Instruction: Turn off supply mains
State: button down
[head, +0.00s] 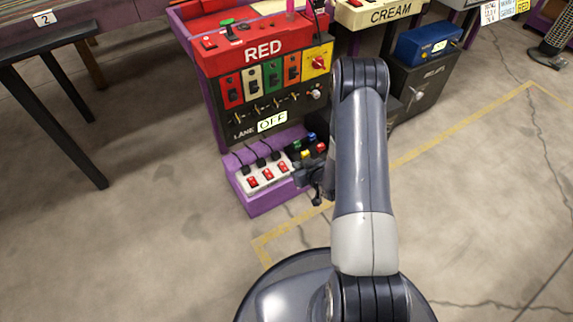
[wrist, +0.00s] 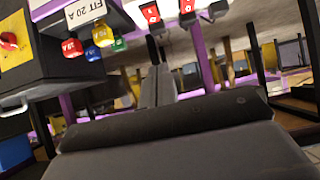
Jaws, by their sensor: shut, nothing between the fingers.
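A red rotary knob on a yellow plate (head: 318,63) sits at the right of the red console's front in the head view. In the wrist view, a red knob (wrist: 9,41) on a yellow plate shows at the left edge, on a dark box with a "FIT 20 A" label (wrist: 85,11). I cannot tell which is the supply mains. My gripper (head: 316,192) is low, beside the purple shelf, partly hidden by my arm. It is shut and empty. Its dark fingers also show in the wrist view (wrist: 158,83), apart from the knob.
The console (head: 262,52) is marked RED, with a "LANE OFF" sign (head: 272,122). A white strip with red switches (head: 268,174) lies on the purple shelf (head: 262,205), beside small coloured plugs (head: 306,153). A blue box (head: 428,44) stands behind right. Floor is clear at right.

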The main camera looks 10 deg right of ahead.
jog(key=b, duration=0.4)
send_over(283, 168)
jog(key=s, duration=0.2)
jog(key=f, duration=0.3)
jog(key=d+f, duration=0.1)
jog(key=f, duration=0.1)
jog(key=shift+f, duration=0.25)
jog(key=f+b, duration=0.1)
jog(key=w+f, duration=0.1)
jog(key=f, duration=0.1)
jog(key=shift+w+a+b, duration=0.1)
jog(key=shift+a+b, duration=0.1)
jog(key=shift+b, duration=0.15)
jog(key=shift+w+f, duration=0.15)
jog(key=shift+f, duration=0.3)
jog(key=shift+a+r, duration=0.1)
jog(key=shift+w+a+g+p, duration=0.1)
jog(key=shift+g+p, duration=0.2)
jog(key=shift+p, duration=0.1)
jog(key=shift+f, duration=0.25)
jog(key=shift+w, duration=0.1)
